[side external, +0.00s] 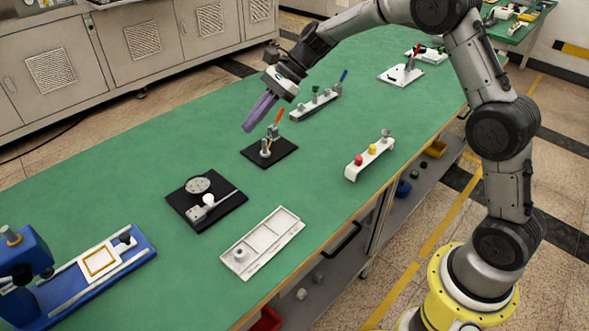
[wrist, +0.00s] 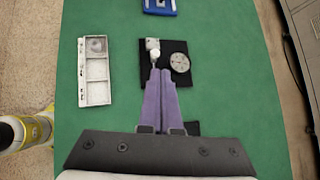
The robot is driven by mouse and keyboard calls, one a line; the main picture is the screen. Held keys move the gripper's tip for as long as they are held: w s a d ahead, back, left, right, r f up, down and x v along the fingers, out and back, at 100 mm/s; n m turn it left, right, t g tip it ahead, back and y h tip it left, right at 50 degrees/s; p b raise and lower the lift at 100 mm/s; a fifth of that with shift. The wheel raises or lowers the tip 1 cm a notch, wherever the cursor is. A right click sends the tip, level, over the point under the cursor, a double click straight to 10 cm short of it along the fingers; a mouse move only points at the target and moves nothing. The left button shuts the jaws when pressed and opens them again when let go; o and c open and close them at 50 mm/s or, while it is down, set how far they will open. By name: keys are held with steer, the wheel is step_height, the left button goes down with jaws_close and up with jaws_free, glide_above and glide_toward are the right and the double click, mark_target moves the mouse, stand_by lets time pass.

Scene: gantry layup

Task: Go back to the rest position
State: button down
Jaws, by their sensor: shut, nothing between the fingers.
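My gripper (side external: 259,112) has long purple fingers and is held in the air above the green table (side external: 90,192), pointing down and to the left in the side view. Its fingers are together with nothing between them. In the wrist view my gripper (wrist: 158,75) shows over the black plate (wrist: 180,80) with the grey disc and white knob. In the side view it hangs above and behind the small black base (side external: 283,153) with an orange-tipped upright part. It appears clear of everything.
A white compartment tray (side external: 262,243), a white rail with red and yellow knobs (side external: 368,159), a grey rail with a blue handle (side external: 315,104) and a blue fixture (side external: 95,265) stand on the table. Grey cabinets (side external: 140,45) line the back. Bare green surface lies between the pieces.

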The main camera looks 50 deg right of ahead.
steer(key=s+r+n+t+h, duration=0.1)
steer(key=s+r+n+h, duration=0.15)
steer(key=s+r, duration=0.6)
steer(key=s+r+n+h, duration=0.1)
steer(key=s+r+n, duration=0.35)
steer(key=s, duration=0.65)
steer(key=s+d+f+n+h, duration=0.2)
steer(key=s+d+f+n, duration=0.1)
steer(key=s+n, duration=0.3)
steer(key=s+d+f+n+t+h, duration=0.1)
steer(key=s+d+f+n+h, duration=0.2)
steer(key=s, duration=0.8)
steer(key=d+f+n, duration=0.1)
steer(key=d+n, duration=0.1)
steer(key=n, duration=0.1)
steer(key=shift+d+t, duration=0.15)
steer(key=shift+t, duration=0.15)
